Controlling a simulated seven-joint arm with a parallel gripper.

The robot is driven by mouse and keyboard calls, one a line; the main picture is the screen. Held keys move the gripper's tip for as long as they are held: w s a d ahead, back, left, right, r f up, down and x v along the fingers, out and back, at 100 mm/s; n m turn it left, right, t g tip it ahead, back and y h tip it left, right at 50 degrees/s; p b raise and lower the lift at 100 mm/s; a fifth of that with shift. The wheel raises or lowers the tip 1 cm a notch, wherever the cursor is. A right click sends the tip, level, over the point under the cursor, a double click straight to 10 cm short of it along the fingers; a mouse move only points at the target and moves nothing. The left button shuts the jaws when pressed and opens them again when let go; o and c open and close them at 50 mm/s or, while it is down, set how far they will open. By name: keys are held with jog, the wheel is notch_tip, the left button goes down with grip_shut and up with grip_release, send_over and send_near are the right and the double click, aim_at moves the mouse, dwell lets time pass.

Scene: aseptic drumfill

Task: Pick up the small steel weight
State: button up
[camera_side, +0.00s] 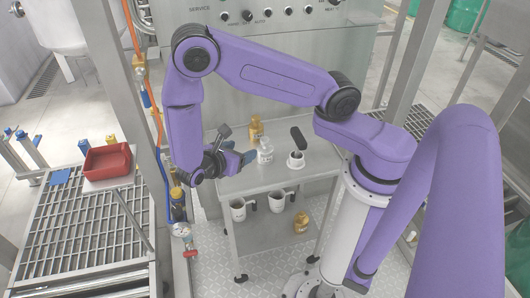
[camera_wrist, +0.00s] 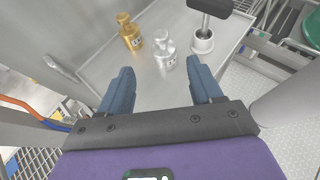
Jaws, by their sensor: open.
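My gripper (camera_wrist: 161,76) is open and empty, with its two blue fingers spread apart. In the side view my gripper (camera_side: 242,156) is over the left part of the steel cart top (camera_side: 284,178). A pale, silvery bottle-shaped piece (camera_wrist: 165,52) with a knobbed top and a label stands upright beyond the gap between the fingers, apart from them. It also shows in the side view (camera_side: 265,152). I cannot tell whether it is steel or glass. I cannot make out any other small steel weight for certain.
An amber-gold bottle-shaped piece (camera_wrist: 129,32) stands beyond and left of the pale one. A white cup (camera_wrist: 202,42) with a black-handled tool (camera_wrist: 211,8) stands to its right. Mugs (camera_side: 238,210) and another gold piece (camera_side: 301,223) sit on the lower shelf. A red tray (camera_side: 107,162) is at left.

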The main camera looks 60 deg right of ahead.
aim_at(264, 140)
jog(key=x, duration=1.6)
grip_shut()
jog(key=shift+r, duration=0.1)
dwell(1.0)
